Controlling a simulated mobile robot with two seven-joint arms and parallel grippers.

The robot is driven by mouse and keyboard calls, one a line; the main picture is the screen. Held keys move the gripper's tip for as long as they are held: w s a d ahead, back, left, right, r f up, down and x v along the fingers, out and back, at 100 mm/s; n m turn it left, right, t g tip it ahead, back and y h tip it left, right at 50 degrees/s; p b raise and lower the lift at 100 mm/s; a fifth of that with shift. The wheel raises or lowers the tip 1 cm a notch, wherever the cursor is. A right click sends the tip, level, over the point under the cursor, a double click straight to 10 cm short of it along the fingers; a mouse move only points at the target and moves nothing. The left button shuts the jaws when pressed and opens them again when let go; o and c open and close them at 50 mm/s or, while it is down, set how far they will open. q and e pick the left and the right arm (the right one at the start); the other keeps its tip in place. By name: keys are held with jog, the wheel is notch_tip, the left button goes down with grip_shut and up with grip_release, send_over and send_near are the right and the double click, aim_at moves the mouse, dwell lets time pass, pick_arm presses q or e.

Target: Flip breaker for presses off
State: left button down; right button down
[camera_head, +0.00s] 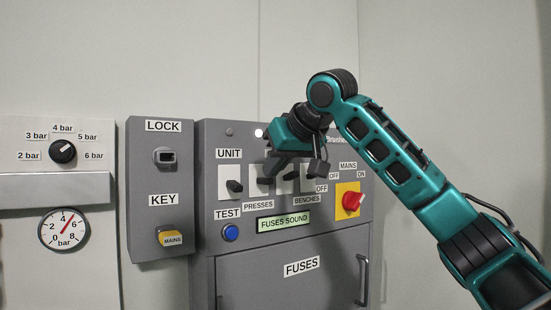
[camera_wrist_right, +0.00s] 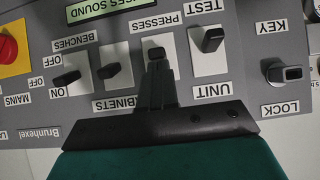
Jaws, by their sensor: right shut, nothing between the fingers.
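The presses breaker, a dark lever (camera_wrist_right: 156,52) on a light plate above the PRESSES label (camera_head: 258,206), is second from the left on the grey panel. My right gripper (camera_head: 269,174) is shut and empty, directly in front of that plate. In the upside-down right wrist view, its closed fingertips (camera_wrist_right: 156,68) are right at the lever, on its upper side in the real panel; I cannot tell whether they touch. The lever appears towards the lower, OFF end of its plate, like the leftmost lever (camera_wrist_right: 212,40). In the head view the gripper covers much of this breaker. My left gripper is out of view.
A red mains switch (camera_head: 351,201), blue test button (camera_head: 231,232) and FUSES SOUND display (camera_head: 284,223) surround the row. The lock box (camera_head: 152,220) stands left.

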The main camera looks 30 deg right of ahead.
jog(key=f+t+b, duration=0.1)
jog(key=b, duration=0.1)
jog(key=f+t+b, duration=0.1)
jog(key=b, duration=0.1)
jog(key=shift+s+d+f, duration=0.1)
jog(key=shift+s+f, duration=0.15)
jog(key=shift+s, duration=0.1)
jog(key=shift+r+p, duration=0.25)
jog(key=shift+p, duration=0.1)
jog(key=shift+r+p, duration=0.8)
jog(key=shift+p, duration=0.15)
